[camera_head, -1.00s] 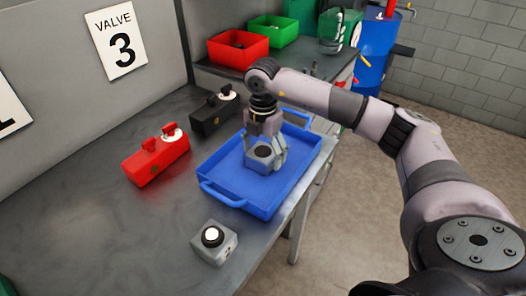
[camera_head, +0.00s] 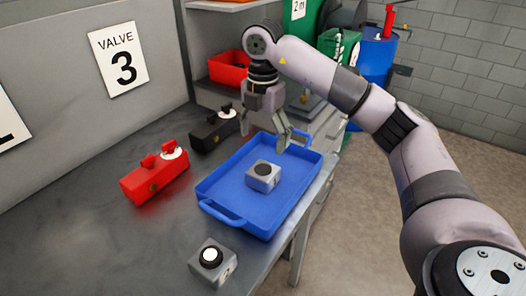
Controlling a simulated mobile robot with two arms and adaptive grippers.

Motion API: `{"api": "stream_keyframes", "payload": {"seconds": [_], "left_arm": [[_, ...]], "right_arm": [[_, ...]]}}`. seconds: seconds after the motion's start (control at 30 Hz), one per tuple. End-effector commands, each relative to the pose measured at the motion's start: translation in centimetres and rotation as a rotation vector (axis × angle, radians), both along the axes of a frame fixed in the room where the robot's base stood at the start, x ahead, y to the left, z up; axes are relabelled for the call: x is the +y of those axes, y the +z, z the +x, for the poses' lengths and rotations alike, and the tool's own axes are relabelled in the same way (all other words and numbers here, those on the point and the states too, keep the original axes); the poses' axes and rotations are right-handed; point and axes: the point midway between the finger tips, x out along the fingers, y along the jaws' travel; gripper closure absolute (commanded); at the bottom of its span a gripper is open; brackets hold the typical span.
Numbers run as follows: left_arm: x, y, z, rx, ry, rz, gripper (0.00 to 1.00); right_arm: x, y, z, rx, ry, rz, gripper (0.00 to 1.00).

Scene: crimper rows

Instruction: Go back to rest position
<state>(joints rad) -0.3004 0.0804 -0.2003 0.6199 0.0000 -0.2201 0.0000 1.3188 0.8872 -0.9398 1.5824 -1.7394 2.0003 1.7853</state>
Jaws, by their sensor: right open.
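My right gripper (camera_head: 264,128) is open and empty. It hangs above the far left part of the blue tray (camera_head: 238,219), apart from anything in it. A grey block with a black round top (camera_head: 263,177) sits in the tray, near its middle. My right arm reaches in from the right side of the view. My left gripper is not in view.
A red device (camera_head: 155,177) and a black device (camera_head: 214,131) stand on the grey table (camera_head: 95,240). A grey block with a white button (camera_head: 212,262) stands at the near edge. A red bin (camera_head: 228,69) and a blue drum (camera_head: 374,62) are behind.

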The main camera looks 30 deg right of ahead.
Motion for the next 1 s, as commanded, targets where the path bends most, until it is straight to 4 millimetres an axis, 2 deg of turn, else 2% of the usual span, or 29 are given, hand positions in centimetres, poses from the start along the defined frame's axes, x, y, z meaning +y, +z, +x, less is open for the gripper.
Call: {"api": "stream_keyframes", "payload": {"seconds": [0.17, 0.67, 0.77, 1.0], "left_arm": [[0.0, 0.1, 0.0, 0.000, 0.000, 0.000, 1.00], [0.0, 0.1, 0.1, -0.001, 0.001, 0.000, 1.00], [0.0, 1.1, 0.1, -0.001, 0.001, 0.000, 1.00], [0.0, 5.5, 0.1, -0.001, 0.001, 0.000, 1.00]], "right_arm": [[0.0, 0.9, 0.0, 0.000, -0.001, -0.001, 0.20], [0.0, 1.0, 0.0, 0.000, -0.001, 0.000, 0.20], [0.0, 1.9, 0.0, 0.000, -0.001, 0.000, 0.20], [0.0, 6.3, 0.0, 0.000, -0.001, 0.000, 0.20]]}}
